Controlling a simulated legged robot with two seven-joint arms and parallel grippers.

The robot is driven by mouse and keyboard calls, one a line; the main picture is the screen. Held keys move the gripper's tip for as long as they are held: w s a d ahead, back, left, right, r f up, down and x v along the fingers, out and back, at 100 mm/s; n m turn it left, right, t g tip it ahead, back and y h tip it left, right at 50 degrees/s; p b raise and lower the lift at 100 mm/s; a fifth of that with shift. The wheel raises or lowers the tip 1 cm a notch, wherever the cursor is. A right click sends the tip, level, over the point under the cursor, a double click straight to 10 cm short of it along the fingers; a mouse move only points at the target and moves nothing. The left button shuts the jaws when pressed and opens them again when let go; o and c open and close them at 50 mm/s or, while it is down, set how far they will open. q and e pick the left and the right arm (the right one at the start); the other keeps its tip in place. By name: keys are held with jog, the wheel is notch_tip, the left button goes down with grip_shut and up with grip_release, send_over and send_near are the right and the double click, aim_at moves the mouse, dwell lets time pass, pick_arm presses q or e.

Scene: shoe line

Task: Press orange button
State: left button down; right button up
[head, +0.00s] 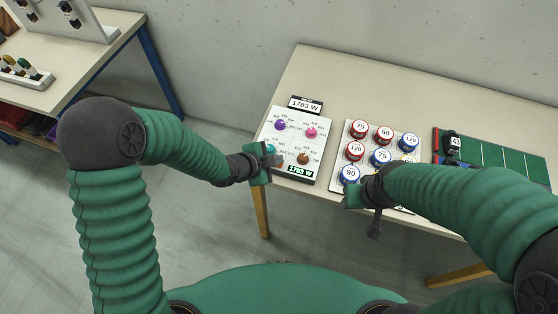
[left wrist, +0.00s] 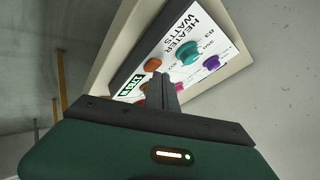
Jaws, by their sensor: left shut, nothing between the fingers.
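Purple (head: 280,125), pink (head: 311,132) and teal (head: 275,159) knobs share the panel.
A green mat (head: 500,155) lies farther right. Another table (head: 85,62) stands at the far left.

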pick_arm(q)
jog(key=shift+r, duration=0.15)
notch_tip(320, 180, up, 6)
jog(key=p, duration=0.5)
dwell(0.3)
jog(key=shift+a, duration=0.15)
dwell(0.9)
jog(key=s+a+r+n+g+y, duration=0.1)
jog(key=s+a+r+n+y, duration=0.1)
jog(key=s+a+n, duration=0.5)
jog(key=s+a+r+n+g+y, duration=0.2)
jog(key=s+a+n+y, duration=0.2)
jog(key=s+a+n, duration=0.3)
jog(key=a+n, duration=0.1)
jog(key=a, duration=0.3)
jog(key=shift+a+r+n+g, duration=0.15)
jog(key=shift+r+n+g, duration=0.15)
jog(key=shift+n, duration=0.1)
